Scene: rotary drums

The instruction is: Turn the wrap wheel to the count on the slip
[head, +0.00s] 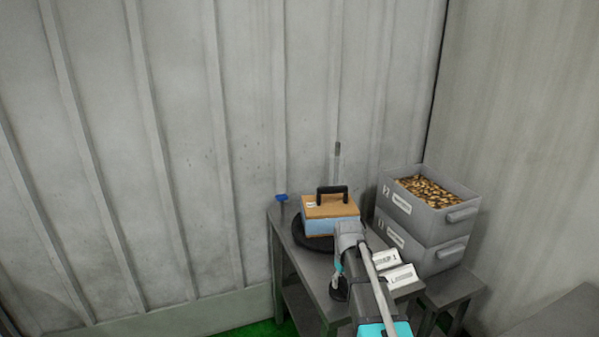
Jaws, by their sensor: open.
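The wrap wheel is a black round turntable (299,236) on a grey metal table. A tan-topped box (320,207) with blue sides and a black handle sits on it. Two white slips lie at the right side of the table, a farther slip (386,259) and a nearer slip (401,276); their print is too small to read. My gripper (340,292) is dark and small, low over the table's front part, in front of the wheel and apart from the box. It is open; nothing shows between its fingers. My arm hides the wheel's right side.
A blue-topped knob (282,198) stands at the table's back left corner. A thin upright post (337,165) rises behind the box. Two stacked grey crates (420,240) stand at the right, the upper one full of small brown pieces. A corrugated wall (180,150) is close behind.

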